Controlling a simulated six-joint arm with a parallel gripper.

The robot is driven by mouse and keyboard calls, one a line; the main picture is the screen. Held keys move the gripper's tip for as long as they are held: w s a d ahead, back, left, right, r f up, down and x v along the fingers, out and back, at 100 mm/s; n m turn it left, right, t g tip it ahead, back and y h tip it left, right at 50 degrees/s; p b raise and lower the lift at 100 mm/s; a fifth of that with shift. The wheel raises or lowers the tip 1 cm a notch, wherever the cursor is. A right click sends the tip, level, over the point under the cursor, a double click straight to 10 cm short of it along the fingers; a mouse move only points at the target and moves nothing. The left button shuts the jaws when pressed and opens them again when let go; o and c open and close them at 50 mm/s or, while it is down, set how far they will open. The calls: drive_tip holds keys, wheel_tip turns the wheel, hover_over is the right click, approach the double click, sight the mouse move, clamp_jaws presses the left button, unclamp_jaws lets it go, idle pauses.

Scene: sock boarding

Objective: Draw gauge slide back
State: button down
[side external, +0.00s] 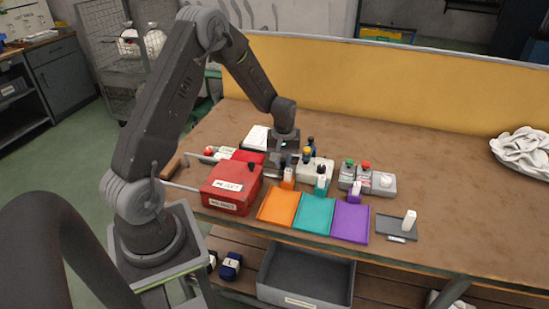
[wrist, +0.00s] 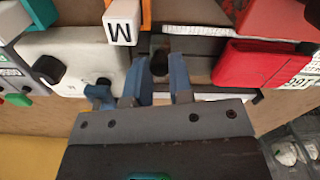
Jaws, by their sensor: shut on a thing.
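My gripper (wrist: 161,82) has its two blue-grey fingers closed on a small dark knob (wrist: 159,61), seen between them in the wrist view. The knob sits on a dark metal slide by a pale ruled strip (wrist: 200,30). In the side view my gripper (side external: 284,162) is low over the bench, behind the orange tray and right of the red box; the slide is mostly hidden there. An orange holder with a white block marked M (wrist: 120,27) stands close to the left finger in the wrist view.
A red box (side external: 228,190) stands left of the gripper. A white box with knobs (side external: 320,168) is close on its right. Orange (side external: 278,209), teal (side external: 314,212) and purple (side external: 351,222) trays lie in front.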

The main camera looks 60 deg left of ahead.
sight(283, 162)
drive_tip(key=c, duration=1)
unclamp_jaws()
wheel_tip(283, 162, up, 14)
drive_tip(key=shift+f, duration=0.1)
